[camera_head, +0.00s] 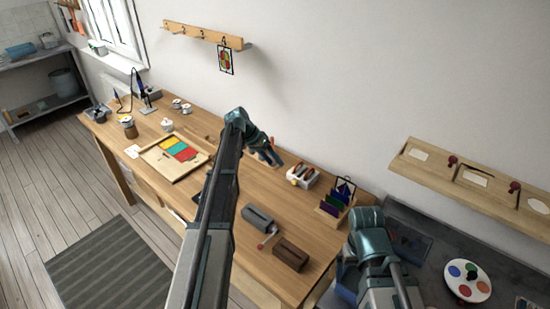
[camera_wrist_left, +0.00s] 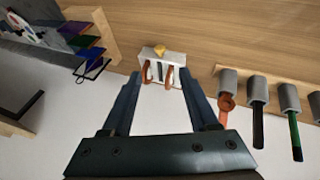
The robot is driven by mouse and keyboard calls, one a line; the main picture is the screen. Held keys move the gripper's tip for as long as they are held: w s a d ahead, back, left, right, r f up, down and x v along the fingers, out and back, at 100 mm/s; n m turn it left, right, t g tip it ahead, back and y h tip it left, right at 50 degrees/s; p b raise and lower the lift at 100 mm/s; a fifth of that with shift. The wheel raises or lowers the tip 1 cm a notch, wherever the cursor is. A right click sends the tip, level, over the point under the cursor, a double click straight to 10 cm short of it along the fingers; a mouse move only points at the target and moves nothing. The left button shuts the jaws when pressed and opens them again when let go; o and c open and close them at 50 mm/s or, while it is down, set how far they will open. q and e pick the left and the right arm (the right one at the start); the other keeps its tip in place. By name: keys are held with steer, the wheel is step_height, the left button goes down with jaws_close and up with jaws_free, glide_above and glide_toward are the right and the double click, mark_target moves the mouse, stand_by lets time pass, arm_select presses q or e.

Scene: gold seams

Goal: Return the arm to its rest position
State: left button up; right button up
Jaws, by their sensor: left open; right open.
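My left arm (camera_head: 213,215) reaches up across the wooden workbench in the head view. Its gripper (camera_head: 275,157) is over the back of the bench, partly hidden by the wrist. In the left wrist view the two fingers (camera_wrist_left: 160,95) are spread apart with nothing held between them. Beyond them is a white holder (camera_wrist_left: 162,58) with orange-handled tools, also seen in the head view (camera_head: 302,176). My right arm (camera_head: 385,285) is folded at the lower right, beside the bench's right end. Its gripper (camera_head: 347,268) is mostly hidden by its wrist.
A wooden tray (camera_head: 160,168) with coloured glass panels lies at the bench's left. A rack of coloured glass sheets (camera_head: 335,205), a grey box (camera_head: 259,219) and a brown block (camera_head: 290,254) stand at its right. A rail (camera_wrist_left: 262,82) holds tools in the wrist view.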

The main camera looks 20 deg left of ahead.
arm_select(q)
steer(key=s+d+f+g+y, duration=0.3)
steer(key=s+d, duration=1.3)
steer(key=d, duration=0.2)
steer(key=s+d+y, duration=0.2)
steer(key=s+d, duration=0.1)
steer(key=s, duration=0.5)
steer(key=s+d+y, duration=0.2)
steer(key=s+d, duration=0.1)
steer(key=s, duration=0.6)
steer(key=shift+s+m, duration=0.25)
steer(key=shift+m, duration=0.15)
steer(key=shift+f, duration=0.1)
